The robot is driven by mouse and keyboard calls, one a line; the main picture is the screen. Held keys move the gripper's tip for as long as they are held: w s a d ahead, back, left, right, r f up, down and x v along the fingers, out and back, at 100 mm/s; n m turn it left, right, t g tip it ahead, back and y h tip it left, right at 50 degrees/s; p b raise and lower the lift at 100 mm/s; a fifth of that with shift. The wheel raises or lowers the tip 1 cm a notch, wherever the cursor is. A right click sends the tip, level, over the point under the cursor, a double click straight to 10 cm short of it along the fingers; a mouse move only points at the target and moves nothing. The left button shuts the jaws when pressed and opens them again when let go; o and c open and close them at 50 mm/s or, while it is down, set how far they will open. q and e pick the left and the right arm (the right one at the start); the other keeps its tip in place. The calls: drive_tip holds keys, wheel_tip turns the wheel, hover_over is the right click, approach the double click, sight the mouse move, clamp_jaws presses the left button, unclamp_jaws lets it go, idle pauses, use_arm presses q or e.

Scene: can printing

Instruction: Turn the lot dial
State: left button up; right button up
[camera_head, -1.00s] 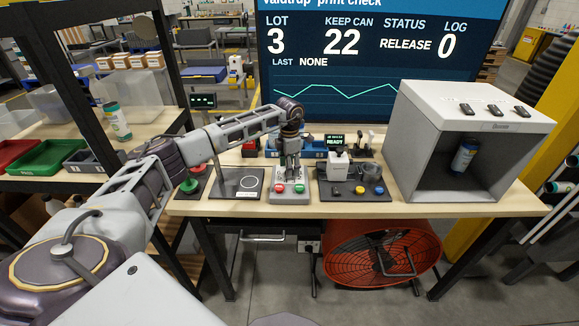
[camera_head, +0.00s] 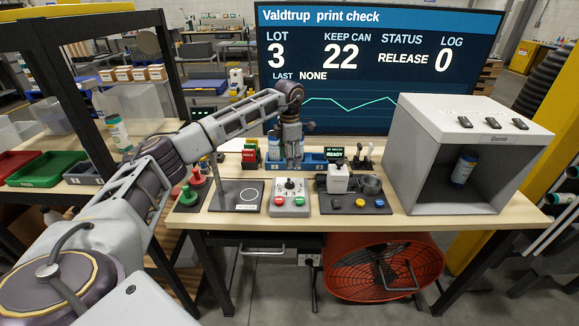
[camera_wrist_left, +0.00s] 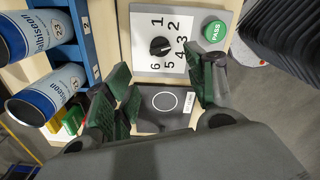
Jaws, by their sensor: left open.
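The lot dial (camera_head: 289,184) is a black knob on a white numbered face, on a grey box with red and green buttons on the table. In the left wrist view the dial (camera_wrist_left: 160,46) sits among the numbers 1 to 6, but I cannot tell for sure which one it points at. My left gripper (camera_head: 292,162) hangs fingers down above and behind the dial box, apart from the dial. In the left wrist view its green-padded fingers (camera_wrist_left: 160,90) are spread wide with nothing between them. My right gripper is not in view.
The screen (camera_head: 380,65) reads lot 3, keep can 22. A dark pad with a circle (camera_head: 238,196) lies left of the dial box. A printer unit (camera_head: 338,178) stands to its right, then a grey open booth (camera_head: 480,140). A blue rack (camera_wrist_left: 72,55) holds printed cans.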

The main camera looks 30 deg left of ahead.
use_arm(q)
drive_tip(key=shift+r, duration=1.1)
